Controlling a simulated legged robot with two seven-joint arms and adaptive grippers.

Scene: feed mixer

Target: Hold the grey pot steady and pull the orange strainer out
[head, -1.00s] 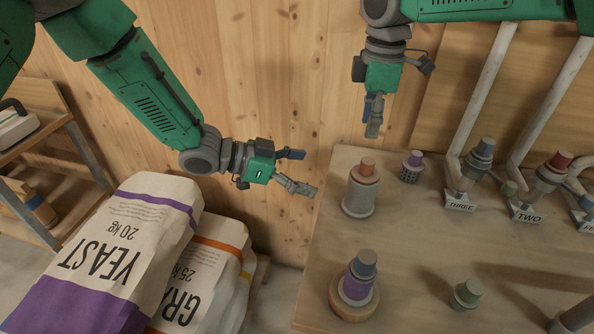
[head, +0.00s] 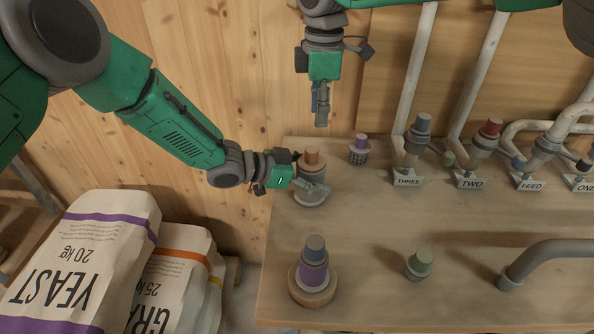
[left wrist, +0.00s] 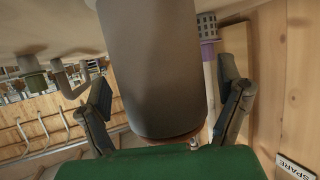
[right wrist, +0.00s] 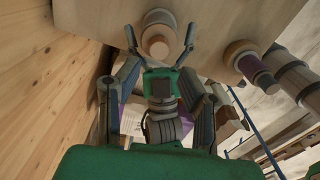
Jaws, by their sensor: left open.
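The grey pot (head: 309,197) stands at the back left corner of the bench, with the orange strainer (head: 312,158) upright in its top. My left gripper (head: 306,174) is at the pot from the left. In the left wrist view the grey pot (left wrist: 155,65) fills the space between its spread fingers, with gaps on both sides. My left fingers hide part of the pot in the head view. My right gripper (head: 321,104) points down, empty, above and slightly behind the strainer. Its fingers are apart in the right wrist view, which shows the pot (right wrist: 158,23) beyond.
A purple strainer (head: 360,143) stands right of the pot. Labelled pipes line the back right. Feed sacks (head: 85,250) lie left of the bench.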

